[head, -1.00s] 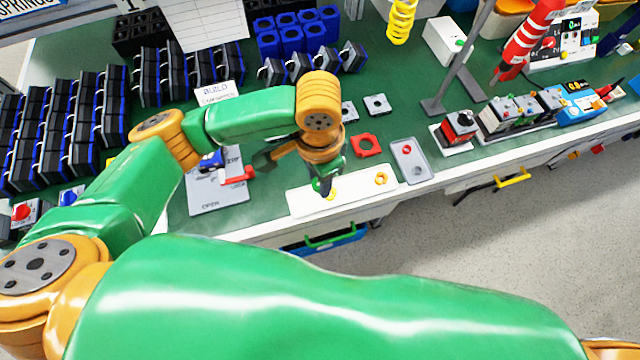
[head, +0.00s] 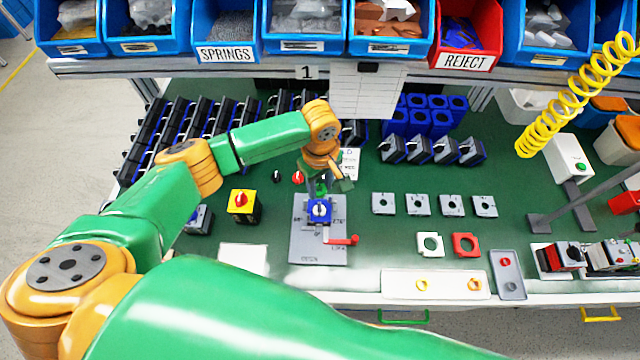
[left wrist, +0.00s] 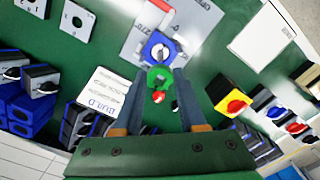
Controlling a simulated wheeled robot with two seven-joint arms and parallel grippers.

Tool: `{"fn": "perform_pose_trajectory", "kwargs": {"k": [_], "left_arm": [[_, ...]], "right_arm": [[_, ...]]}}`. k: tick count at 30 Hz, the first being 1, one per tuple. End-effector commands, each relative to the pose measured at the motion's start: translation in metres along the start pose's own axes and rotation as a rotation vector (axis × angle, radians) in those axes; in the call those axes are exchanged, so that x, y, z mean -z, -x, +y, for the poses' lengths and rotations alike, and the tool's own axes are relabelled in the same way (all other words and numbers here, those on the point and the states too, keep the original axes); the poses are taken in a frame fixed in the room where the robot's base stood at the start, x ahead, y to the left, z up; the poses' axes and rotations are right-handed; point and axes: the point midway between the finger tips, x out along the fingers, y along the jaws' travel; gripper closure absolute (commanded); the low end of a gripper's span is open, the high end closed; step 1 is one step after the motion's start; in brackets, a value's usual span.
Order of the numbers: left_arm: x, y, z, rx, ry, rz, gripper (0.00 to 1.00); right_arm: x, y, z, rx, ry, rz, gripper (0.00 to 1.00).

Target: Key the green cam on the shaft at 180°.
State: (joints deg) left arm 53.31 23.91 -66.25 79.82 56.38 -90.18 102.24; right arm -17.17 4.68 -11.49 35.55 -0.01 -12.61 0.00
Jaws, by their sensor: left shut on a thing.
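My left gripper (head: 321,187) is shut on the small green cam (left wrist: 160,77), which shows between its two fingertips (left wrist: 160,76) in the left wrist view. The blue switch body (head: 319,210) sits on the grey fixture plate (head: 305,245), which carries angle marks and a red lever (head: 345,240). In the left wrist view the blue body (left wrist: 158,47) with its pale centre lies just beyond the cam. The cam is close to the shaft spot, apart from it in that picture. My right gripper is not in view.
A white tray (head: 445,292) with a yellow ring (head: 421,285) and an orange ring (head: 474,284) lies at the front edge. A yellow box with red knob (head: 242,203) stands left of the plate. Grey square plates (head: 420,204) lie to the right. A white card (head: 348,163) stands behind.

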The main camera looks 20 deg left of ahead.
Motion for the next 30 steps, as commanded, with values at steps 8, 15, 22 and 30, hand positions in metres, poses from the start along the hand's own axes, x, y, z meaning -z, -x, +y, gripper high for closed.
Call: {"fn": "perform_pose_trajectory", "kwargs": {"k": [8, 15, 22, 30], "left_arm": [[-0.001, -0.008, 0.0, 0.0, -0.003, -0.002, 1.0], [-0.001, -0.036, 0.0, 0.001, -0.004, -0.002, 1.0], [-0.001, -0.049, 0.0, -0.001, -0.006, -0.002, 1.0], [-0.001, -0.048, 0.0, -0.001, -0.006, -0.001, 1.0]], "right_arm": [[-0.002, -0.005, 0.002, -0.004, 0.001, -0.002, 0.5], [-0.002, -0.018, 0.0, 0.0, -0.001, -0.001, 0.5], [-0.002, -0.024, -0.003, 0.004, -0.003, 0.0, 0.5], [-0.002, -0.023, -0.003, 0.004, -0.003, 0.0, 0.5]]}}
